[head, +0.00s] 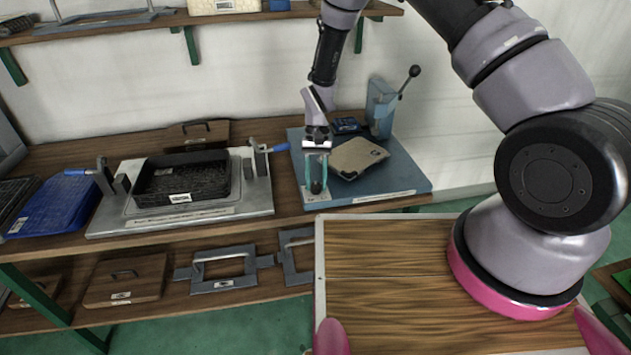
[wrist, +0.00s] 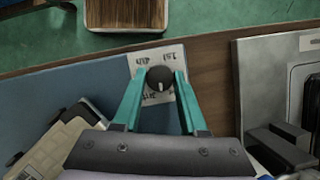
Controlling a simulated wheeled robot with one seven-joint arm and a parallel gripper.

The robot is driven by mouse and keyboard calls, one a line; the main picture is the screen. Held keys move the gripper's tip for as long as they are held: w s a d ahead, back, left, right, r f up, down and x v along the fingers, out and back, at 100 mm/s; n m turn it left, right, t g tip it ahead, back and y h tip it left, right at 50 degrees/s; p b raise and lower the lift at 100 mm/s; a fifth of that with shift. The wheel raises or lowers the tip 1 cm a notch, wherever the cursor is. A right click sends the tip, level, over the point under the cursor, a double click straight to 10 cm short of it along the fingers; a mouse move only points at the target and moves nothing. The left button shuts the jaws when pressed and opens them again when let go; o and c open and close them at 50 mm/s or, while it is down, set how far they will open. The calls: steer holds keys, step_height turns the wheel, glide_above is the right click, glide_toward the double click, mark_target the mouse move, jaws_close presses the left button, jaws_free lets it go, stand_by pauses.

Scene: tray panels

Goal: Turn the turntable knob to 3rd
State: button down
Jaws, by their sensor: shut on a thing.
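The small dark round knob (wrist: 159,79) stands on a white label plate (wrist: 140,57) at the edge of a blue base. A short white mark shows on its top, roughly upright in the wrist view. Printed position labels lie around it, too small to read surely. My gripper (wrist: 158,92) points down with its teal fingers on both sides of the knob, shut on it. In the head view the knob (head: 316,187) shows low between the fingertips. The blue base (head: 405,180) carries a tan tilted plate (head: 358,155), perhaps the turntable.
A lever press (head: 381,105) stands at the back of the blue base. To the left, a metal fixture (head: 110,217) holds a black tray (head: 172,197). A blue bin (head: 50,207) is farther left. A wooden-topped surface (head: 390,290) lies in front.

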steer(key=m+y, duration=0.1)
steer(key=m, duration=0.2)
steer(key=m+y, duration=0.1)
steer(key=m, duration=0.1)
steer(key=shift+d+m+t, duration=0.15)
steer(key=shift+m+t, duration=0.25)
stand_by(0.4)
steer(key=shift+c, duration=2.2)
jaws_free()
steer(key=v, duration=1)
steer(key=shift+d+r, duration=0.2)
steer(key=shift+r, duration=0.15)
steer(key=shift+w, duration=0.1)
